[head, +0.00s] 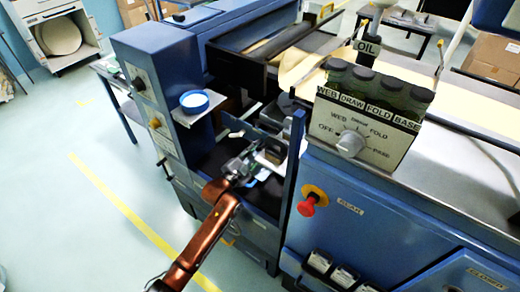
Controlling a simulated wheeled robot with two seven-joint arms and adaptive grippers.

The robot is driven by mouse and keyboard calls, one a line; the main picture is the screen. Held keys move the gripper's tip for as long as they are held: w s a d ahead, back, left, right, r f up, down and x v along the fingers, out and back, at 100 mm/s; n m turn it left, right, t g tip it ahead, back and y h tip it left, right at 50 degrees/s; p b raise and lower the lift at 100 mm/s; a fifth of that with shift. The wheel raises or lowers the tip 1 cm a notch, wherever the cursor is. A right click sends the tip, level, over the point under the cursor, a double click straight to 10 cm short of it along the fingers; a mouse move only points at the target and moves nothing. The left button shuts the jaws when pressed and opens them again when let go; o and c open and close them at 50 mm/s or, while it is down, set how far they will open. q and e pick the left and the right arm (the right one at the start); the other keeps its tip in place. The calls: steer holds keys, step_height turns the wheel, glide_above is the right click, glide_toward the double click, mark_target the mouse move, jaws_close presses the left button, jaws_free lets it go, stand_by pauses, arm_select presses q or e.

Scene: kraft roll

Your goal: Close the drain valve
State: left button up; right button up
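My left arm reaches up from the bottom into the open bay in the front of the blue machine. My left gripper (256,164) is inside this bay, above its dark floor, among small grey and light parts. The view is too small and cluttered to tell whether its fingers are open or shut, or whether they touch anything. I cannot make out the drain valve for certain; the gripper and bay walls may hide it. My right gripper is not in view.
A blue round dish (194,102) sits on a small shelf left of the bay. The selector panel (353,138) and a red stop button (306,207) are to the right. Blue cabinet walls flank the bay. The pale floor (75,215) at left is free.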

arm_select(q)
jaws_close()
